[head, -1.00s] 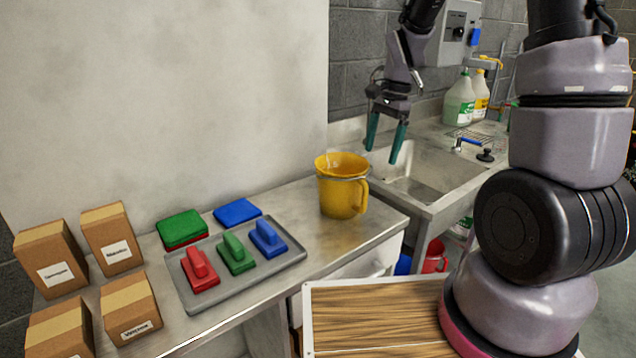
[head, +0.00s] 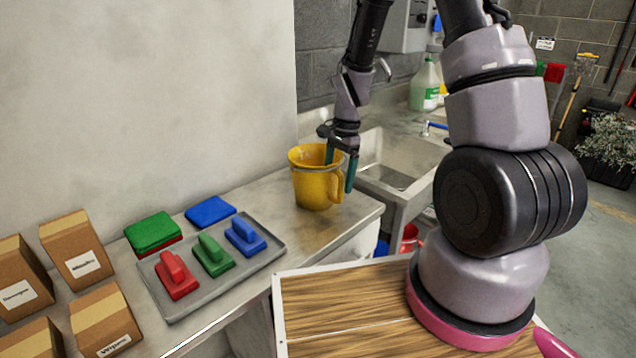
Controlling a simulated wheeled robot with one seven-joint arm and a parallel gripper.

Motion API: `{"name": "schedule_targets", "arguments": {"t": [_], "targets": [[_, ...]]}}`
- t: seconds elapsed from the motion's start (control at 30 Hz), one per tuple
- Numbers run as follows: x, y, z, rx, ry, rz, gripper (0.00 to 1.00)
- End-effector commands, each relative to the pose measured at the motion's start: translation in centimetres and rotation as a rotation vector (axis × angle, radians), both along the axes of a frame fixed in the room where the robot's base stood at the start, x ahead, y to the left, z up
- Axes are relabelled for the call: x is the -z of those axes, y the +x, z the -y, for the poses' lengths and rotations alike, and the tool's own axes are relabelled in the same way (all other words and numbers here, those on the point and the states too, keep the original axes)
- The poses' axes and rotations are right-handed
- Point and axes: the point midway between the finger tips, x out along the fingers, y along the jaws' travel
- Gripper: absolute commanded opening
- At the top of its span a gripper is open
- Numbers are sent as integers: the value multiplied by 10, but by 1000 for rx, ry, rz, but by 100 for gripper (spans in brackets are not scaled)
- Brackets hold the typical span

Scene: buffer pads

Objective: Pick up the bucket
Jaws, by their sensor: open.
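The yellow bucket (head: 312,187) stands upright on the metal counter, near its right end, with its handle on the right side. My gripper (head: 340,178) is open and points down at the bucket's right side. One teal finger overlaps the bucket's rim and opening in the picture, and the other is to the right of the handle. I cannot tell whether either finger touches the bucket.
A grey tray (head: 196,296) with red, green and blue handled pads lies left of the bucket. Green (head: 152,231) and blue (head: 210,211) pads lie behind it. Several cardboard boxes (head: 76,250) stand at the left. A sink (head: 400,160) is at the right.

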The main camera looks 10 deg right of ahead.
Motion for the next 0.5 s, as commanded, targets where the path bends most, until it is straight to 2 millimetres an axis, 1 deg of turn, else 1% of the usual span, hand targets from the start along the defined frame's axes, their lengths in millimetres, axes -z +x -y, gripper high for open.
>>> {"name": "schedule_targets", "arguments": {"t": [0.03,0.1,0.33,0.37,0.4,0.47,0.5], "targets": [[5,-1,-1,0,0,-2,90],[9,-1,-1,-1,0,0,90],[9,-1,-1,0,0,1,90],[9,-1,-1,-1,1,1,79],[9,-1,-1,-1,1,1,64],[9,-1,-1,-1,1,1,41],[9,-1,-1,-1,1,1,25]]}}
